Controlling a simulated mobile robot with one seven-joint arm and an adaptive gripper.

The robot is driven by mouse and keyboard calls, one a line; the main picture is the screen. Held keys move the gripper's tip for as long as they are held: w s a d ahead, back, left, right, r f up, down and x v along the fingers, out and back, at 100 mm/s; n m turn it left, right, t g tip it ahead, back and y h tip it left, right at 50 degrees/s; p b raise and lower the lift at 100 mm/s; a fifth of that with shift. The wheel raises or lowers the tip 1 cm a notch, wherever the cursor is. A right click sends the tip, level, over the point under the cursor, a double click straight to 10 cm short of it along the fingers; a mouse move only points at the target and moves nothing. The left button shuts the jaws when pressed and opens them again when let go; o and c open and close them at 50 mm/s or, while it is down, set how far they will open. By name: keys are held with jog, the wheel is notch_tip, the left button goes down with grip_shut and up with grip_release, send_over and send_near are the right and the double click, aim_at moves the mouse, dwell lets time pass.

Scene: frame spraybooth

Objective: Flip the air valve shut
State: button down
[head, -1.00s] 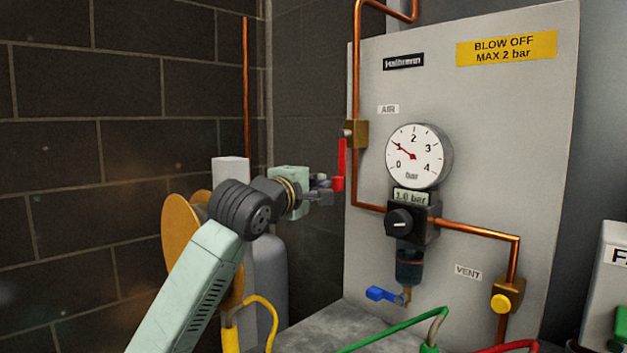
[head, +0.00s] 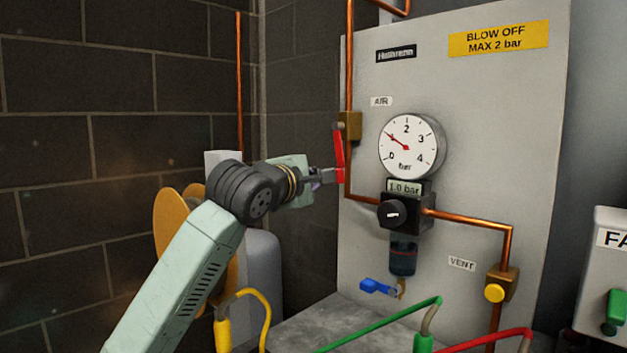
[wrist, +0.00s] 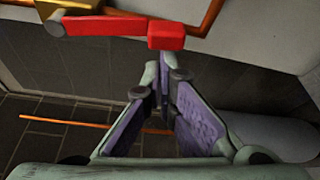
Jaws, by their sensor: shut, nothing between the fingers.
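The air valve's red lever (head: 339,154) hangs down from its brass body (head: 349,126) on the copper pipe, below the AIR label (head: 381,101). In the wrist view the red lever (wrist: 110,27) crosses the top, just beyond the fingertips. My gripper (head: 335,176) is shut and empty at the lever's lower end, to its left in the head view. The shut gripper (wrist: 165,75) also shows in the wrist view, its tips close to the lever's block-shaped end. I cannot tell whether they touch.
On the grey panel (head: 470,130) are a gauge (head: 410,146) near 1 bar, a black regulator knob (head: 393,213), a blue lever (head: 378,287) and a yellow vent button (head: 494,293). Green (head: 380,325) and red (head: 490,340) hoses lie below. A brick wall (head: 120,110) stands at left.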

jog(key=s+d+r+n+g+h+p, duration=0.2)
jog(key=s+d+r+n+g, duration=0.3)
jog(key=n, duration=0.7)
jog(key=shift+s+d+r+g+h+p, duration=0.3)
jog(key=shift+s+d+r+p, duration=0.4)
jog(key=shift+s+d+r, duration=0.5)
jog(key=shift+r, duration=0.15)
